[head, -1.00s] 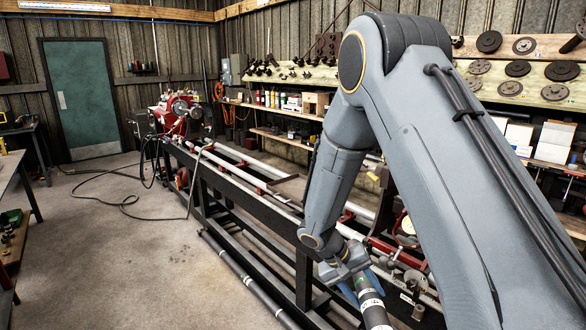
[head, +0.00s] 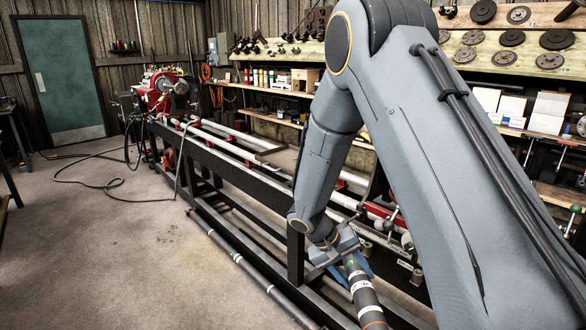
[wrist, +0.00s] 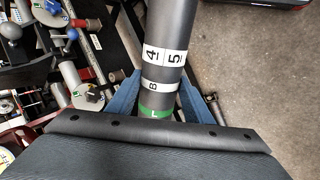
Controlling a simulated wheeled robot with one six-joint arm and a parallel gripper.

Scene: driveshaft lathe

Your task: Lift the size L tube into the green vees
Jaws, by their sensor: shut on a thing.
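My gripper (wrist: 158,98) is shut on a dark grey tube (wrist: 171,25), with one blue finger on each side of it. The tube has white bands with black marks and a green band (wrist: 155,112) with a letter that looks like L. In the head view the tube (head: 366,306) hangs from my gripper (head: 350,268) beside the lathe's black frame, running down to the bottom edge. No green vees can be made out clearly in either view.
The long black lathe frame (head: 240,178) carries pale rails and red supports, with a red headstock (head: 158,92) at its far end. Another dark tube (head: 252,270) with a green band lies low along its near side. Open concrete floor (head: 130,250) is at left.

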